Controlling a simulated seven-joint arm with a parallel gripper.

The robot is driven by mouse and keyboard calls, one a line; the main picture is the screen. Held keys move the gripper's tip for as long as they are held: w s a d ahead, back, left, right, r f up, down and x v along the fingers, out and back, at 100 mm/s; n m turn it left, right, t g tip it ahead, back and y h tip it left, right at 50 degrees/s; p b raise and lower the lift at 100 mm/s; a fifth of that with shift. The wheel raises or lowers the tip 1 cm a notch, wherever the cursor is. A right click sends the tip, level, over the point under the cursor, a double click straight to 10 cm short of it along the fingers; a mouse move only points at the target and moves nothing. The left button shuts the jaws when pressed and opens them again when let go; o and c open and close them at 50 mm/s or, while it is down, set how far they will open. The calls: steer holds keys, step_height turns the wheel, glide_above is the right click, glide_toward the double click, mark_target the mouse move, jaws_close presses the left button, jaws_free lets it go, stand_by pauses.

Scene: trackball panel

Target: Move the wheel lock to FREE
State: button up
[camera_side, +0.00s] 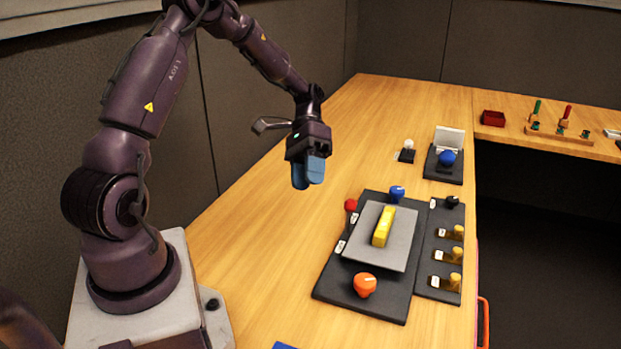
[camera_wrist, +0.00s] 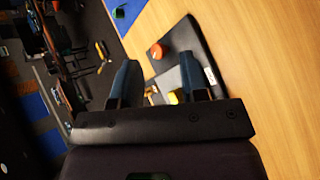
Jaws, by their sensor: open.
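The black control panel (camera_side: 335,285) lies on the wooden bench. It carries a grey plate (camera_side: 365,250) with a yellow bar (camera_side: 383,227), a red ball knob (camera_side: 350,205), a blue knob (camera_side: 397,193) and an orange knob (camera_side: 364,285). A side strip (camera_side: 432,222) holds a black knob (camera_side: 452,201) and several yellow-tipped levers (camera_side: 456,255). The labels are too small to read, so I cannot tell which control is the wheel lock. My gripper (camera_side: 308,184) is open and empty, above the bench and left of the panel. In the wrist view, the orange knob (camera_wrist: 158,50) shows between its blue fingers (camera_wrist: 158,62).
Behind the panel stand a blue ball on a black base (camera_side: 447,158) and a small white-knobbed switch (camera_side: 408,148). A red box (camera_side: 493,118) and a wooden rack (camera_side: 560,134) sit on the far right bench. The bench left of the panel is clear.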

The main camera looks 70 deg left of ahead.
steer(key=shift+s+a+r, duration=0.4)
steer(key=shift+s+a, duration=0.05)
steer(key=shift+a, duration=0.15)
steer(key=c, duration=0.3)
steer(key=s, duration=0.1)
steer(key=s+a+f+y, duration=0.1)
steer(key=shift+s, duration=0.35)
jaws_close()
step_height(320, 180, down, 2)
steer(key=s+a+y, duration=0.2)
steer(key=m+t+y, duration=0.4)
steer(key=m+t, duration=0.8)
steer(key=m, duration=0.1)
glide_toward(349, 217)
steer(key=d+f, duration=0.1)
steer(key=f, duration=0.1)
steer(key=d+f, duration=0.2)
steer(key=shift+s+d, duration=0.3)
steer(key=shift+s, duration=0.1)
steer(key=w, duration=0.1)
steer(key=w+a, duration=0.1)
steer(key=w, duration=0.1)
steer(key=shift+a+f, duration=0.15)
steer(key=shift+a, duration=0.05)
steer(key=shift+w+a, duration=0.25)
steer(key=shift+w, duration=0.3)
